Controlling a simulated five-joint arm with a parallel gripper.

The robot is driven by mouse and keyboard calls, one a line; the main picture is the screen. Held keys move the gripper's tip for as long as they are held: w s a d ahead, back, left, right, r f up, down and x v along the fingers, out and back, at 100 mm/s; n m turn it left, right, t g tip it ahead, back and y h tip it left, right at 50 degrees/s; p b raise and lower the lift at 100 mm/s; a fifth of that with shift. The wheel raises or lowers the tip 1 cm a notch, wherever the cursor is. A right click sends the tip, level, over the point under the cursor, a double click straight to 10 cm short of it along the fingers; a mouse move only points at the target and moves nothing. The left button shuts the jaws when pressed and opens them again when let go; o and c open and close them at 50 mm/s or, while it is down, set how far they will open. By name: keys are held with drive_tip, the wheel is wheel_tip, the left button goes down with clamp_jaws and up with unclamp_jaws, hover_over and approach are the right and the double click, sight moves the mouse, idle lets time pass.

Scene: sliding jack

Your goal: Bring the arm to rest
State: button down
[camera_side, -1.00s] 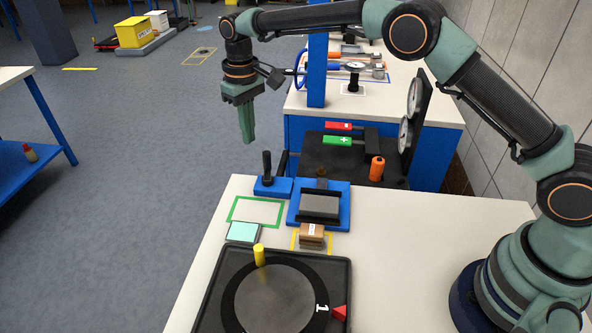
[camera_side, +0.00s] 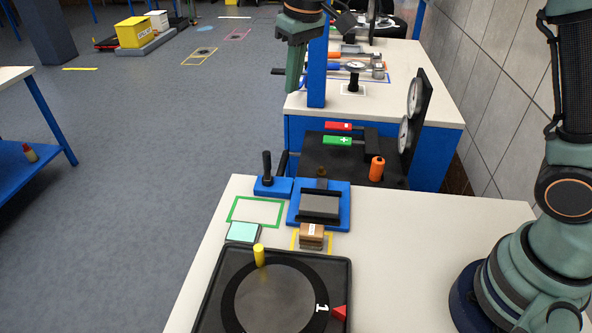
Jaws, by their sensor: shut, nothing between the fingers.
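My gripper (camera_side: 294,76) is at the top of the view, left of the blue post, well above the table. Its green fingers point down and are shut with nothing between them. My upper arm rises at the right and leaves the top of the picture, so the middle of the arm is hidden. On the white table (camera_side: 430,235) stands a blue jack (camera_side: 343,207) with a grey plate. A blue block with an upright black lever (camera_side: 267,165) is to its left. My gripper touches none of these.
A brown box (camera_side: 312,235) sits in a yellow outline, and a teal block (camera_side: 243,231) lies below an empty green outline (camera_side: 255,211). A black turntable (camera_side: 277,298) with a yellow peg (camera_side: 259,255) is in front. A gauge panel (camera_side: 413,115) and an orange cylinder (camera_side: 376,169) stand behind.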

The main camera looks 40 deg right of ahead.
drive_tip(key=s+d+m+t, duration=0.1)
drive_tip(key=s+d, duration=0.3)
drive_tip(key=s, duration=0.5)
drive_tip(key=s+d+m+t, duration=0.1)
drive_tip(key=s+d, duration=0.4)
drive_tip(key=s, duration=0.5)
drive_tip(key=shift+s+d+t, duration=0.15)
drive_tip(key=shift+s+t, duration=0.1)
drive_tip(key=shift+t, duration=0.55)
